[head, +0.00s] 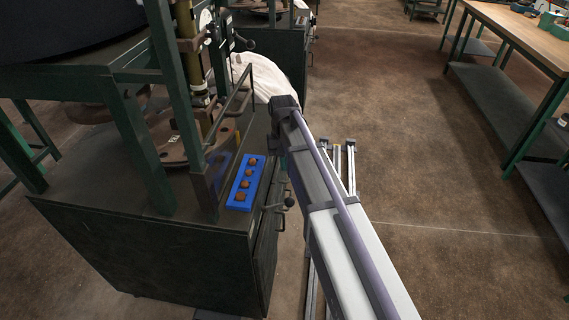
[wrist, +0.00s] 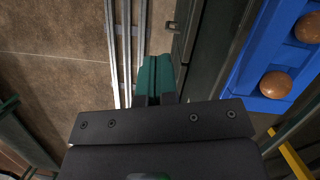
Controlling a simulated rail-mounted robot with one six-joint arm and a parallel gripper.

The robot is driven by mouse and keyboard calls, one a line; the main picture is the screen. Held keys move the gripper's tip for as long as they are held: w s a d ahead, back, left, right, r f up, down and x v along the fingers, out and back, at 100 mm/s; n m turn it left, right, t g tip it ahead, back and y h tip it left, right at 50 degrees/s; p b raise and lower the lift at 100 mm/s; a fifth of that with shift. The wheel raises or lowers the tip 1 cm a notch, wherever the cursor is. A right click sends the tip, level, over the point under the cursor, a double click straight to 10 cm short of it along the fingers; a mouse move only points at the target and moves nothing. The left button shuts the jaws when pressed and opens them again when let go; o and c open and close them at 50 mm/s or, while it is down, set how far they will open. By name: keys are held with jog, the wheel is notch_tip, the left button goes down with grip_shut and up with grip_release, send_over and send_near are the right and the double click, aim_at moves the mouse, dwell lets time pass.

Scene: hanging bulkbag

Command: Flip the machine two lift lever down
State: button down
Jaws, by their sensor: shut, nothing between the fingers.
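My gripper shows in the wrist view as two teal fingers (wrist: 155,78) pressed together, shut and empty. In the head view it is mostly hidden behind the end of my arm, beside the right edge of the near machine (head: 150,250). A lever with a round dark knob (head: 289,201) sticks out from that machine's right side, a little below my gripper and apart from it. A similar dark knob (head: 249,44) shows on the machine farther back. No label tells which machine is two. No lever is clear in the wrist view.
A blue tray (head: 232,203) with several brown balls lies on the near machine's top, and it also shows in the wrist view (wrist: 240,75). Green frame posts (head: 140,150) and a white bag (head: 265,75) stand close by. Floor rails (head: 350,165) run to the right. A workbench (head: 520,35) stands far right.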

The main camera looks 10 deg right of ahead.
aim_at(278, 205)
jog(key=s+f+b, duration=0.3)
jog(key=s+f, duration=0.1)
jog(key=s, duration=0.1)
jog(key=shift+a+f, duration=0.25)
jog(key=shift+f, duration=0.05)
jog(key=shift+s+a, duration=0.1)
jog(key=shift+s, duration=0.1)
